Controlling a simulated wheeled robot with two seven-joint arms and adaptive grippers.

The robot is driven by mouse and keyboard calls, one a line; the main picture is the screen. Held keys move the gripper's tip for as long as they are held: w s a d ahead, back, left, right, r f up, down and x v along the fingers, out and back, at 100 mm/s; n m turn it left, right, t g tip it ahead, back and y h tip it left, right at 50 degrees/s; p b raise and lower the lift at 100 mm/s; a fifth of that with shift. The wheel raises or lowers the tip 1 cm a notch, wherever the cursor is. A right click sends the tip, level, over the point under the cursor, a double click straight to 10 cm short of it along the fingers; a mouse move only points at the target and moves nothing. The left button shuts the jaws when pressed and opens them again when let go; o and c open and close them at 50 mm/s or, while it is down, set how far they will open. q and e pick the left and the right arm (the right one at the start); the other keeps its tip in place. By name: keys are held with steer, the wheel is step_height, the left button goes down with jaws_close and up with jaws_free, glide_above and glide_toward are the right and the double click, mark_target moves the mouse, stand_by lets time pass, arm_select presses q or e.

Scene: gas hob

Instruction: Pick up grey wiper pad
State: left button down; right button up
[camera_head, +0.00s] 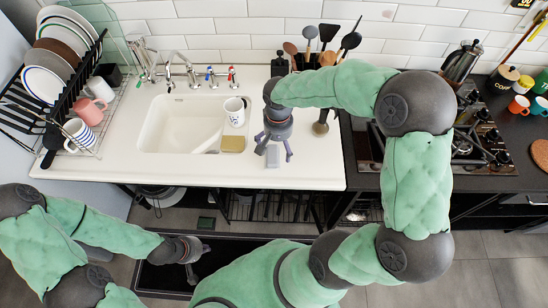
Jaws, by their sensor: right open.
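The grey wiper pad (272,157) is a small grey block on the white counter, right of the sink and near the front edge. My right gripper (274,151) points down directly over it, open, with one finger on each side of the pad. I cannot tell whether the fingers touch it. The gripper's body hides some of the counter behind. My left gripper (191,272) is low at the lower left, in front of the counter and away from the pad; its finger opening is not clear.
The sink (165,125) is left of the pad, with a yellowish sponge (233,144) and a white patterned mug (235,111) near its right side. A dish rack (88,112) stands left. The gas hob (475,135) is right. A dark brush (321,124) stands right of my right gripper.

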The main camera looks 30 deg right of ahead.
mark_target(276, 156)
steer(key=shift+s+a+f, duration=0.15)
steer(key=shift+a+f, duration=0.1)
steer(key=shift+f, duration=0.2)
steer(key=f+b, duration=0.1)
steer(key=f, duration=0.1)
steer(key=f+b, duration=0.1)
steer(key=f, duration=0.1)
steer(key=shift+a+f+b, duration=0.2)
steer(key=shift+f+b, duration=0.05)
steer(key=shift+b, duration=0.05)
steer(key=shift+r, duration=0.1)
steer(key=shift+c, duration=0.3)
steer(key=c, duration=0.9)
steer(key=shift+s, duration=0.1)
steer(key=c, duration=0.5)
